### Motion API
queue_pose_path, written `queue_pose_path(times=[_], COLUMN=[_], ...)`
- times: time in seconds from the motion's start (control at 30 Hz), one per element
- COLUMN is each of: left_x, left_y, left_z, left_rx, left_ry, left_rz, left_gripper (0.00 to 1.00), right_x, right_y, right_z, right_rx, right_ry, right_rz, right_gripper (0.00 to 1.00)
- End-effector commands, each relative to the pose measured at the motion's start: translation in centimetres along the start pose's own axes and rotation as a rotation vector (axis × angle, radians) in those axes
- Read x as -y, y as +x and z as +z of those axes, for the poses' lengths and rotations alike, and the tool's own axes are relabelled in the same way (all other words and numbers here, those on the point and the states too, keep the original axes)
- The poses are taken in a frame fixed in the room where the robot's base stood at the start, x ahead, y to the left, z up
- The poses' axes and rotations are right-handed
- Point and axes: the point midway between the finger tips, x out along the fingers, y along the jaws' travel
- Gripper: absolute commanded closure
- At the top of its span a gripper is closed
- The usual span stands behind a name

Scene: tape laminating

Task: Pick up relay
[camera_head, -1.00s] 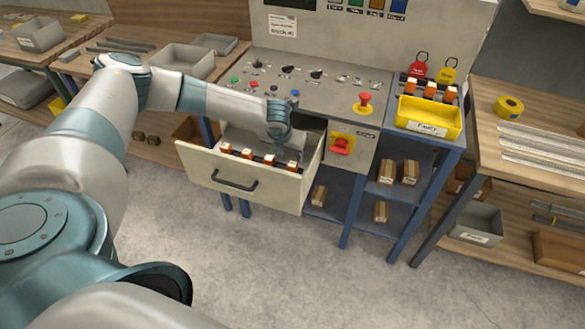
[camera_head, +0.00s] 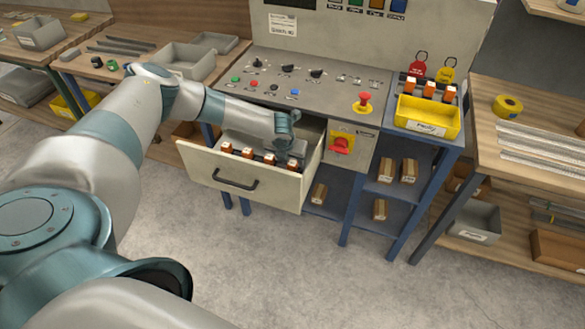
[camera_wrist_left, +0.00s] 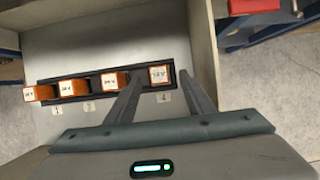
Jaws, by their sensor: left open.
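Several orange relays with white tops stand in a row in a black rack inside the open drawer (camera_head: 190,168). The rightmost relay (camera_head: 293,164) also shows in the left wrist view (camera_wrist_left: 159,77), above the label 4. My left gripper (camera_wrist_left: 160,72) is open and points down into the drawer. Its fingertips lie on either side of the rightmost relay in that view; I cannot tell whether they touch it. In the head view the left hand (camera_head: 286,128) is over the drawer's right end. My right gripper is not in view.
The control panel (camera_head: 330,85) rises behind the drawer, with a red emergency button (camera_head: 364,100) and a yellow-red switch (camera_head: 341,145). A yellow bin (camera_head: 428,118) stands at right, with more orange relays behind it. The drawer walls closely surround the gripper.

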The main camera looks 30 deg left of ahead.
Motion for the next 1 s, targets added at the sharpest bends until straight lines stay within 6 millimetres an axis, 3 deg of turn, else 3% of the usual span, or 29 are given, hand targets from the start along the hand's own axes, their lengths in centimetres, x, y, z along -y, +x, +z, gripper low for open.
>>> queue_pose_path(times=[0.5,1.0], left_x=[-0.1,-0.1], left_y=[4.4,4.8], left_z=[0.0,0.0], left_rx=[-0.001,0.0], left_ry=[0.0,0.001], left_rz=[0.002,0.001], left_gripper=[0.52,0.52], right_x=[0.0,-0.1], right_y=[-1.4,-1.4], right_z=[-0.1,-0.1], right_rx=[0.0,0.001], right_ry=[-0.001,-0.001], right_rz=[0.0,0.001], right_gripper=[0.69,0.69])
